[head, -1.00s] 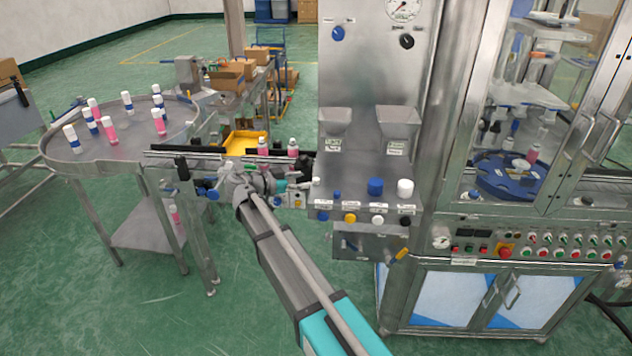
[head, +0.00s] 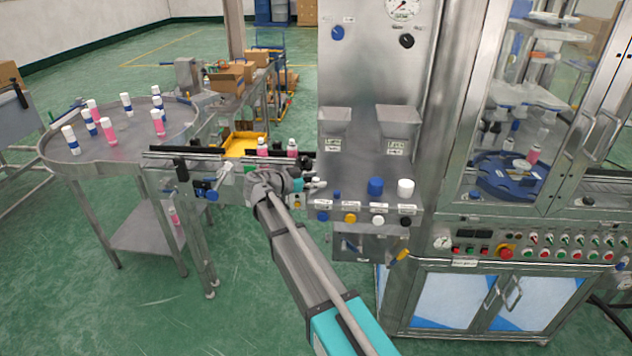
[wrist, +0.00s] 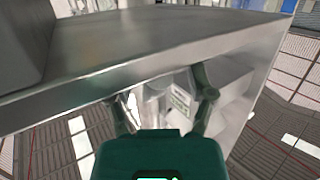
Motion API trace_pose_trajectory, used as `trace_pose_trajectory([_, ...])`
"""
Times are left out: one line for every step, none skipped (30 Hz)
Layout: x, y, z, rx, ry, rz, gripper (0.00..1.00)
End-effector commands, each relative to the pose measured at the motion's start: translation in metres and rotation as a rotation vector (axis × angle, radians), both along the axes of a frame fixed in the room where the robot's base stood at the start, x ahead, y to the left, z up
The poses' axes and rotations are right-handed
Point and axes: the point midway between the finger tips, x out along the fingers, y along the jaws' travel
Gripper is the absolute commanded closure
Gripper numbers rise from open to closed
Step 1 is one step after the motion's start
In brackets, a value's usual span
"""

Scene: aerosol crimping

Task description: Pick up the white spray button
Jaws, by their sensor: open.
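A small white piece (head: 318,184) shows at the left end of the steel shelf on the machine front; it may be the white spray button but is too small to be sure. My gripper (head: 304,184) is just left of it in the head view, partly hidden by my own wrist. In the wrist view my gripper (wrist: 162,98) has its two fingers spread apart, with the shelf edge (wrist: 150,72) crossing above them. No spray button can be made out clearly in the wrist view.
A small blue piece (head: 337,195), a blue cap (head: 375,187) and a larger white cap (head: 405,187) stand on the shelf. Two hoppers (head: 397,128) are above it. Pink bottles (head: 263,148) stand on the conveyor behind my gripper. A round table (head: 60,158) is at left.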

Motion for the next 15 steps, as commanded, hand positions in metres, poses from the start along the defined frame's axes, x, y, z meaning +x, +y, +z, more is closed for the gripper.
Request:
trace_pose_trajectory([-0.0001, 0.0001, 0.0, 0.0, 0.0, 0.0, 0.3])
trace_pose_trajectory([-0.0001, 0.0002, 0.0, 0.0, 0.0, 0.0, 0.3])
trace_pose_trajectory([-0.0001, 0.0002, 0.0, 0.0, 0.0, 0.0, 0.3])
trace_pose_trajectory([-0.0001, 0.0002, 0.0, 0.0, 0.0, 0.0, 0.3])
trace_pose_trajectory([-0.0002, 0.0003, 0.0, 0.0, 0.0, 0.0, 0.3])
trace_pose_trajectory([-0.0002, 0.0003, 0.0, 0.0, 0.0, 0.0, 0.31])
trace_pose_trajectory([-0.0002, 0.0003, 0.0, 0.0, 0.0, 0.0, 0.37])
trace_pose_trajectory([-0.0002, 0.0003, 0.0, 0.0, 0.0, 0.0, 0.43])
trace_pose_trajectory([-0.0002, 0.0003, 0.0, 0.0, 0.0, 0.0, 0.5])
trace_pose_trajectory([-0.0002, 0.0003, 0.0, 0.0, 0.0, 0.0, 0.55])
trace_pose_trajectory([-0.0002, 0.0003, 0.0, 0.0, 0.0, 0.0, 0.6])
trace_pose_trajectory([-0.0002, 0.0003, 0.0, 0.0, 0.0, 0.0, 0.67])
trace_pose_trajectory([-0.0002, 0.0003, 0.0, 0.0, 0.0, 0.0, 0.72])
trace_pose_trajectory([-0.0001, 0.0004, 0.0, 0.0, 0.0, 0.0, 0.78])
trace_pose_trajectory([-0.0001, 0.0004, 0.0, 0.0, 0.0, 0.0, 0.84])
